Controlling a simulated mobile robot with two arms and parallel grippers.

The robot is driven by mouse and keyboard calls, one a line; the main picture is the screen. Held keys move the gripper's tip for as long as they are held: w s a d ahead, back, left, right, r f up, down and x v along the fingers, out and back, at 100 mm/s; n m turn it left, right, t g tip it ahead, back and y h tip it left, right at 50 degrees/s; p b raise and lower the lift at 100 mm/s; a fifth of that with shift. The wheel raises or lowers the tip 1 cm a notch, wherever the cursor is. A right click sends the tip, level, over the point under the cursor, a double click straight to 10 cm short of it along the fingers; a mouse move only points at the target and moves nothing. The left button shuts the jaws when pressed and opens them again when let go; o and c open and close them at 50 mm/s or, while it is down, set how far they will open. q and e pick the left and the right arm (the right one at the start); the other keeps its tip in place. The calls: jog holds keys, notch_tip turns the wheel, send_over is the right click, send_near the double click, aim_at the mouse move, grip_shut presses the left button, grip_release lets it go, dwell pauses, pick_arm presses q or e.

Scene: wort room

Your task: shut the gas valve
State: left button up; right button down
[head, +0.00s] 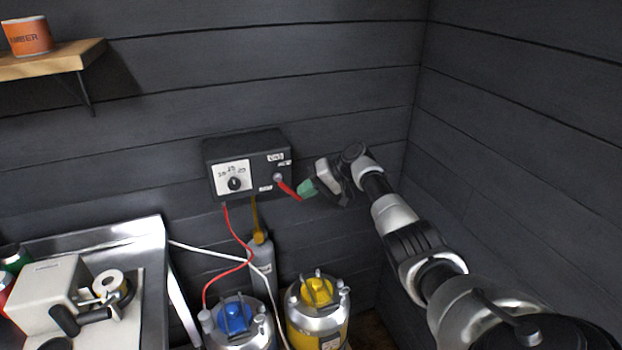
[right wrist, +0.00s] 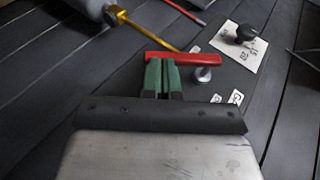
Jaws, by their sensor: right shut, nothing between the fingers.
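A dark control box (head: 225,147) on the wall carries the gas valve, a red lever (head: 289,190) on a silver pivot. In the head view the lever slants down and right from its pivot. It also shows in the right wrist view, as a red bar (right wrist: 185,59) beside the round silver pivot (right wrist: 203,75). My right gripper (head: 306,188) has green fingertips, shut and empty, close by the lever's free end. In the right wrist view the fingertips (right wrist: 163,77) are together right at the lever; I cannot tell whether they touch. My left gripper is out of view.
A dial (head: 235,184) on a white plate is left of the lever. Below the box stand a blue-topped keg (head: 235,316), a yellow-topped keg (head: 317,292) and a grey cylinder (head: 262,255), with hoses. A metal counter (head: 140,236) is at left, a shelf (head: 60,61) above. The side wall is right.

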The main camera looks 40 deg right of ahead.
jog(key=a+f+t+y+b, duration=0.1)
jog(key=y+b, duration=0.1)
jog(key=b, duration=0.1)
jog(key=a+f+m+t+y+b, duration=0.1)
jog(key=y+b, duration=0.1)
jog(key=b, duration=0.2)
jog(key=w+a+f+t+y+b, duration=0.1)
jog(key=y+b, duration=0.1)
jog(key=b, duration=0.1)
jog(key=shift+a+m+b, duration=0.15)
jog(key=shift+m+b, duration=0.2)
jog(key=shift+m, duration=0.05)
jog(key=shift+t+y, duration=0.3)
jog(key=b+v, duration=0.3)
jog(key=v, duration=0.8)
